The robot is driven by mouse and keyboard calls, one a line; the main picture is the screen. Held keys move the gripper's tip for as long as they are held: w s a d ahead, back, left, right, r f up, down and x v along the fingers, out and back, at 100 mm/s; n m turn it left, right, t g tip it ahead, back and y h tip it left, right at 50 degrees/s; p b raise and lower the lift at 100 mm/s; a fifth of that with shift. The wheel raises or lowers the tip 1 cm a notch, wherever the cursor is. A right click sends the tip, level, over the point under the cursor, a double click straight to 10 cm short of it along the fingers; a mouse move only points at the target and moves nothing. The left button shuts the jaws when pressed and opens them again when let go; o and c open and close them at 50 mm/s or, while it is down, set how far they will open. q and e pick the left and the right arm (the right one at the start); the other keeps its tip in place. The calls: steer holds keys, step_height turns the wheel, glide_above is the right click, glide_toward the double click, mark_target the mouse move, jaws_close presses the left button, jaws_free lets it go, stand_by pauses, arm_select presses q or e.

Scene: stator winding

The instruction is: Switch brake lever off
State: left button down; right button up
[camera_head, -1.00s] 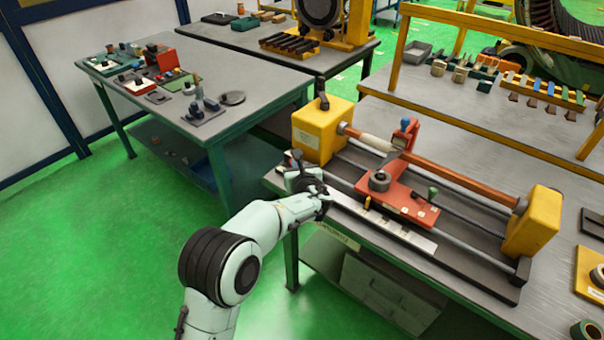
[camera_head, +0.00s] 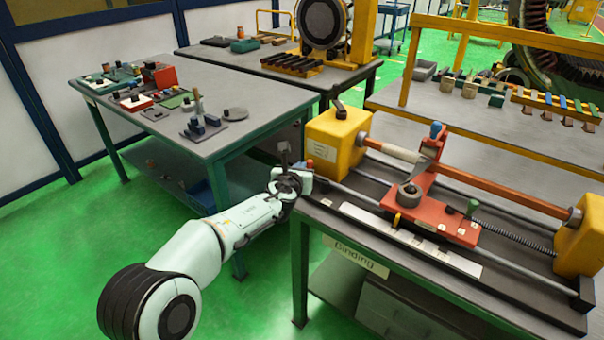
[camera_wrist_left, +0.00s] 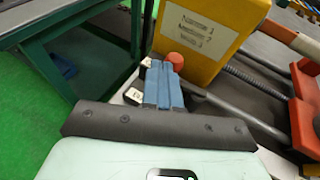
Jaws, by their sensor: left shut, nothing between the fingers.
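The winding machine has a yellow end block (camera_head: 337,139) at its left end, with a short black lever (camera_head: 340,110) on top. A red knob (camera_head: 309,163) sits low beside the block's left side; it also shows as a red ball in the left wrist view (camera_wrist_left: 175,61). I cannot tell for sure which of these is the brake lever. My left gripper (camera_head: 290,176) is shut and empty at the left end of the machine. Its blue fingers (camera_wrist_left: 163,86) lie close to the red ball; whether they touch it is unclear. My right gripper is not in view.
A red carriage (camera_head: 438,217) with blue and green knobs sits on the machine's rails. The second yellow block (camera_head: 584,237) is at the right. Another grey bench (camera_head: 165,125) with parts stands to the left. Green floor (camera_head: 70,240) is free between.

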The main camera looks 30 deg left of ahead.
arm_select(q)
steer(key=shift+w+a, duration=0.35)
steer(key=shift+w, duration=0.3)
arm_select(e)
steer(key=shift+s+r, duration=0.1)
arm_select(q)
steer(key=shift+w+a, duration=0.1)
stand_by(0.3)
